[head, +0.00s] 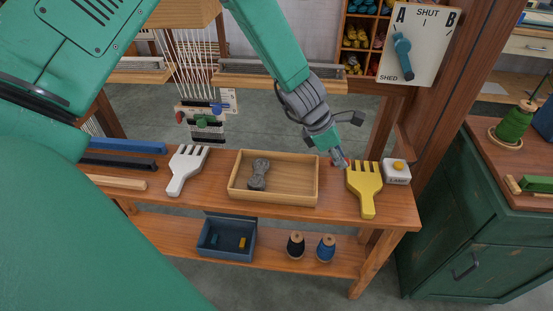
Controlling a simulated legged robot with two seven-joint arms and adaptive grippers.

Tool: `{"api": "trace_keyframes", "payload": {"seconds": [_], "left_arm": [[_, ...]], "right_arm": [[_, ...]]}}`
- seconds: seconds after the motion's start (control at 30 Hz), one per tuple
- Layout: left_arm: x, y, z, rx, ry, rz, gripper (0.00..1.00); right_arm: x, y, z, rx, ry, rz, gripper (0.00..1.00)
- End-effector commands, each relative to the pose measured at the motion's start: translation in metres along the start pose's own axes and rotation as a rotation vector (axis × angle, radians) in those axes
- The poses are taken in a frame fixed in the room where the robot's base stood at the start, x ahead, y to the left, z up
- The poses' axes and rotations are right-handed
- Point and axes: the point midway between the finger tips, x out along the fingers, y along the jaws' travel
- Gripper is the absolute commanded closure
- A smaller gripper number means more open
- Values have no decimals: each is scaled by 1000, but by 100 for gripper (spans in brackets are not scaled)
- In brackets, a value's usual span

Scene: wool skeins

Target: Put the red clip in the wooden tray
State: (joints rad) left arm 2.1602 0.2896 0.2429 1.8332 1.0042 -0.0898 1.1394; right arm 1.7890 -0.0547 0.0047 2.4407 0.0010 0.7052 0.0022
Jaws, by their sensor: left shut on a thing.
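The wooden tray (273,199) lies on the bench, a shallow rectangular box with a grey metal object (258,174) inside at its left. My left gripper (341,162) is just right of the tray's right wall, low over the bench. It is shut on a small red thing (347,162), which looks like the red clip; the fingers hide most of it. Another small red piece (180,116) hangs by the white cords at the back left, near a green clip (205,121) and a blue clip (217,108). My right gripper is out of view.
A white comb (186,170) lies left of the tray. A blue-grey bin (226,254) and two spools sit on the lower shelf. The tray's right half is clear.

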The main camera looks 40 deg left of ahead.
Motion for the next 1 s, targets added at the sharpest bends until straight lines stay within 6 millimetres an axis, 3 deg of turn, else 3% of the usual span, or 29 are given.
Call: {"api": "trace_keyframes", "payload": {"seconds": [0.03,0.63,1.0], "left_arm": [[-7,5,-5,-66,-7,24,96],[-40,36,-82,-517,-2,298,96],[10,37,-116,-535,-4,311,96]], "right_arm": [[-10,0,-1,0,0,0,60],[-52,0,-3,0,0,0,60],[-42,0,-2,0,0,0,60]]}}
